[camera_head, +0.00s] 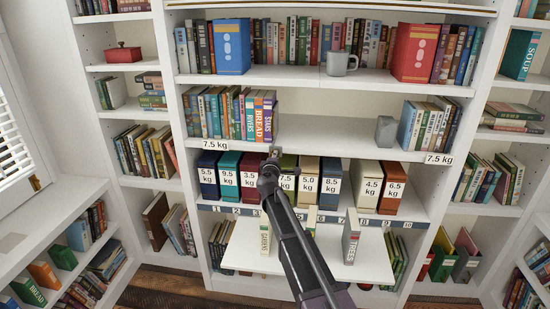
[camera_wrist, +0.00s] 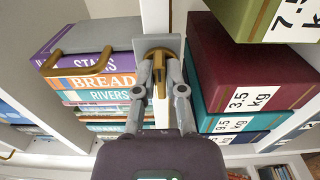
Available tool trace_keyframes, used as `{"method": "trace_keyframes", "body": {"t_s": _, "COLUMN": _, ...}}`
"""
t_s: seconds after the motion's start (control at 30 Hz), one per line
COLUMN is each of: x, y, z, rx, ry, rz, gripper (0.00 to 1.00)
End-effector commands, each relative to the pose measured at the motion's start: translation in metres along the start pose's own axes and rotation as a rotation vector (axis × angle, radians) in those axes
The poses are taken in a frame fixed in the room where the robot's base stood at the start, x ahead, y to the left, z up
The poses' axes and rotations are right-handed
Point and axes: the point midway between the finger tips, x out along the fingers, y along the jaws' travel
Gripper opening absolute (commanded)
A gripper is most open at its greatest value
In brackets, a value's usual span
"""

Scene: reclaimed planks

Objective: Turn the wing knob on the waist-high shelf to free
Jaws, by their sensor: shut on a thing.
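The wing knob (camera_wrist: 159,54) is brass and sits against a grey plate (camera_wrist: 150,43) on the white shelf structure in the wrist view. My gripper (camera_wrist: 158,68) is shut on it, with one finger on each side. The fingers hide part of the knob, so its exact angle is unclear, and I can read no free mark. In the head view my gripper (camera_head: 272,158) is at the front edge of the middle shelf (camera_head: 335,150), just below the upright books and above the labelled boxes. The knob itself is too small and covered to make out there.
Books (camera_head: 258,118) stand just above my gripper; a brass handle (camera_wrist: 75,48) shows beside them in the wrist view. Weight-labelled boxes (camera_head: 308,182) stand close below. A grey bookend (camera_head: 386,131) stands right. The shelf's middle is bare. A white board (camera_head: 300,258) juts out lower down.

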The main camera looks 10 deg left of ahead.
Motion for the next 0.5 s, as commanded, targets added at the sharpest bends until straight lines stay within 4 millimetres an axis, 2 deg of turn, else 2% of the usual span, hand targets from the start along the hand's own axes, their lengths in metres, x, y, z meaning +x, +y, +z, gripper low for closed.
{"method": "trace_keyframes", "body": {"t_s": 0.5, "x": 0.0015, "y": 0.0002, "z": 0.0003, "rx": 0.03, "ry": -0.001, "rz": 0.0, "gripper": 0.0}}
